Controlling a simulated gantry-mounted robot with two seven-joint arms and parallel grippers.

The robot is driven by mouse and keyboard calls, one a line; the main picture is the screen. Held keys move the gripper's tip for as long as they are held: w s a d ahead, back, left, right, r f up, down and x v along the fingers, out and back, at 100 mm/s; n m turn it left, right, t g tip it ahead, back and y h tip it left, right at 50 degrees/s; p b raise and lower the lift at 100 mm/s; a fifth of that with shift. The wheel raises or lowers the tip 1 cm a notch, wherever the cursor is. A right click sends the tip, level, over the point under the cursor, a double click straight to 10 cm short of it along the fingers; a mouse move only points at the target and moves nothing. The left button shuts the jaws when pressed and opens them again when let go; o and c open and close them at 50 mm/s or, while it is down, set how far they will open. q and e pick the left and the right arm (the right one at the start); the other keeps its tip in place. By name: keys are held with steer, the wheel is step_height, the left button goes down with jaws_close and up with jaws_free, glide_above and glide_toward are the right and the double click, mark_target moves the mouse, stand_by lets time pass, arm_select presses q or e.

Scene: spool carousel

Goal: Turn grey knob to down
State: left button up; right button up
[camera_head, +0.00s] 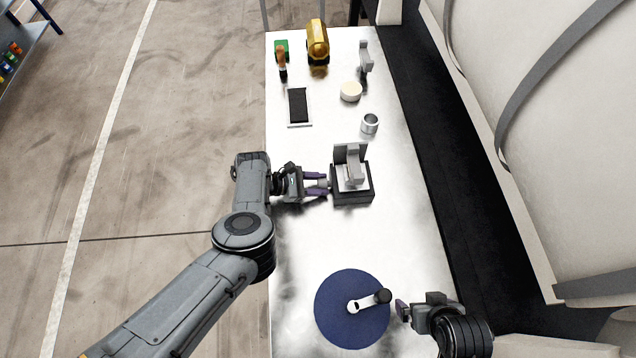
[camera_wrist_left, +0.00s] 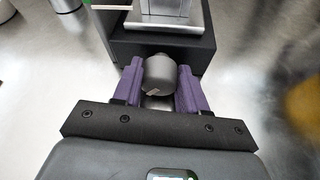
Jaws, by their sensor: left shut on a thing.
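The grey knob (camera_wrist_left: 160,78) is a round cylinder on the side of a dark box-shaped base (camera_wrist_left: 190,46) in the left wrist view. A pale slanted mark shows on its lower edge. My left gripper (camera_wrist_left: 160,88) is shut on the knob, with one purple finger on each side. In the head view, my left gripper (camera_head: 318,184) reaches the left side of the black base (camera_head: 352,197), which carries a light grey upright fixture (camera_head: 350,168). My right gripper (camera_head: 403,311) is at the lower right beside the blue disc; its jaw opening cannot be made out.
A blue disc (camera_head: 335,318) with a crank handle (camera_head: 370,300) lies at the table's near end. Behind the base stand a metal cup (camera_head: 369,124), a cream round piece (camera_head: 351,92), a black-topped tray (camera_head: 299,106), and a gold container (camera_head: 317,42).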

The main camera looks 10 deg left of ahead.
arm_select(q)
steer(key=shift+n+g, duration=0.5)
steer(key=shift+w+f+n+b, duration=0.1)
steer(key=shift+w+n+b, duration=0.05)
steer(key=shift+n+b, duration=0.25)
steer(key=shift+a+f+n+g+h+b, duration=0.1)
steer(key=shift+n+g+h+b, duration=0.2)
steer(key=shift+n+g+b, duration=0.35)
arm_select(e)
steer(key=shift+a+f, duration=0.1)
steer(key=shift+f, duration=0.8)
arm_select(q)
steer(key=shift+n+g, duration=0.25)
steer(key=shift+n, duration=0.1)
arm_select(e)
steer(key=shift+f, duration=0.2)
arm_select(q)
steer(key=o, duration=1)
steer(key=shift+r, duration=0.2)
steer(key=shift+o, duration=0.2)
arm_select(e)
steer(key=shift+r, duration=0.1)
